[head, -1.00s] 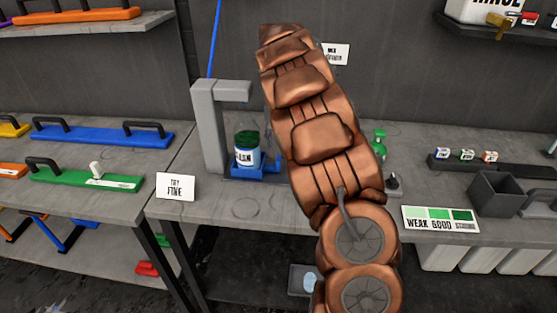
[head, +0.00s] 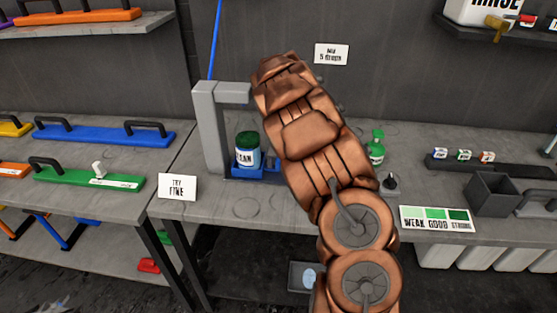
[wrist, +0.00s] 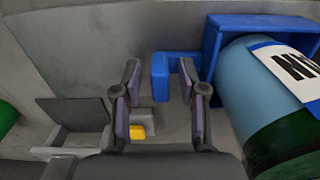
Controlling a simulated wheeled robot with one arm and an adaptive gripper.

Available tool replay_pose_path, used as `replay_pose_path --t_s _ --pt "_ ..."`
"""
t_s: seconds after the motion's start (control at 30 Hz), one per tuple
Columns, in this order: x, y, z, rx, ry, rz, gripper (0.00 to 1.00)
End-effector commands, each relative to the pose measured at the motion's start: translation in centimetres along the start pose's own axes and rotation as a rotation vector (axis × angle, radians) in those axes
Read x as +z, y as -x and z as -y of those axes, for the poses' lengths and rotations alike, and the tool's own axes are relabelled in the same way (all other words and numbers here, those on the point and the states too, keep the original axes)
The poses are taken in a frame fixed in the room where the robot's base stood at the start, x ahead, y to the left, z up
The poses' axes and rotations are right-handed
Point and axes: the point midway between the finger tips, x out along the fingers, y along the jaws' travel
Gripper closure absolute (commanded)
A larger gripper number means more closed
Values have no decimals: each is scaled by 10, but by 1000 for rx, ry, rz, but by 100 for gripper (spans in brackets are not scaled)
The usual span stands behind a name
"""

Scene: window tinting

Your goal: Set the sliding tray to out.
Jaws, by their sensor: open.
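The blue sliding tray (head: 246,173) sits at the base of a grey stand on the bench in the head view. It holds a jar (head: 247,150) with a dark green top and a white label. In the wrist view the tray (wrist: 213,45) is at the upper right with the jar (wrist: 245,90) lying across that side of the picture. Its blue handle (wrist: 160,76) shows between and slightly beyond the tips of my gripper (wrist: 159,82). My gripper is open, with a finger on either side of the handle. Contact cannot be told. My arm hides the gripper in the head view.
The grey stand (head: 208,130) rises left of the jar. A green bottle (head: 376,149) and a dark knob (head: 390,184) stand right of my arm. A small card (head: 177,187) stands at the bench's left front. A yellow block (wrist: 137,131) shows below the fingers in the wrist view.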

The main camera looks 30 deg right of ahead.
Motion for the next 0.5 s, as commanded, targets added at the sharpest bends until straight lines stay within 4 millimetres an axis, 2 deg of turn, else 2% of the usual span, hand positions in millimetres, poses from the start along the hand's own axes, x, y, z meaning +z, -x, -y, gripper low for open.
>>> replay_pose_path --t_s 0.1,0.5 --pt "0 0 0 0 0 -1 58" --pt "0 0 0 0 0 -1 100"
